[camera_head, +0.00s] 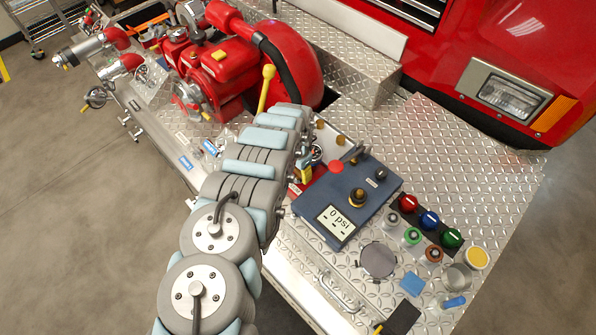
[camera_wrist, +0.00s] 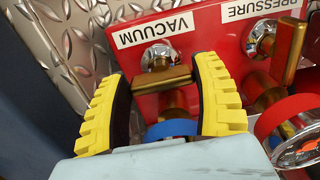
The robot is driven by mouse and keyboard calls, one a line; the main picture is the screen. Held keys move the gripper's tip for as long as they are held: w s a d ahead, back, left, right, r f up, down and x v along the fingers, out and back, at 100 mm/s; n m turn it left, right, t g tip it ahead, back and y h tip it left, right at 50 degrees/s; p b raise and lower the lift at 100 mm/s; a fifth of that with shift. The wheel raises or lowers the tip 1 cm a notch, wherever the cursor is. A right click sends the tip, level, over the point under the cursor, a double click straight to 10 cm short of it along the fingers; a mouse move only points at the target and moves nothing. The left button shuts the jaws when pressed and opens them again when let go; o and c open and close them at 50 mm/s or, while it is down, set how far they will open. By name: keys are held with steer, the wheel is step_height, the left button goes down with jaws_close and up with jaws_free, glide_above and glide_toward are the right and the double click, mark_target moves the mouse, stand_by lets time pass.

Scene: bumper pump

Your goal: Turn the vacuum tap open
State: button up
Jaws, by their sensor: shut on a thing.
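The red tap panel (camera_wrist: 225,40) fills the upper part of the wrist view, with a VACUUM label (camera_wrist: 153,30) and a PRESSURE label (camera_wrist: 262,7). The brass vacuum tap handle (camera_wrist: 163,79) lies crosswise below its silver nut. My gripper (camera_wrist: 164,72), with yellow ribbed fingers and dark pads, is shut on this handle, one finger at each end. A brass stem and a blue ring (camera_wrist: 171,129) show below the handle, partly hidden by my gripper. In the head view my arm hides most of the panel, and the tap itself cannot be made out.
The brass pressure tap handle (camera_wrist: 290,50) stands lengthwise close to my right finger. A gauge with a red rim (camera_wrist: 297,135) sits below it. A blue control box reading 0 psi (camera_head: 340,222) stands right of my arm on the diamond-plate bumper. A red pump (camera_head: 215,75) stands behind.

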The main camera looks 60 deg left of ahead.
mark_target(299, 172)
steer(key=shift+n, duration=0.3)
steer(key=n, duration=0.2)
steer(key=shift+w+d+n, duration=0.1)
steer(key=shift+w+n, duration=0.05)
steer(key=shift+n, duration=2.15)
steer(key=o, duration=0.9)
steer(key=shift+r, duration=0.1)
steer(key=shift+r, duration=0.9)
step_height(299, 172, up, 10)
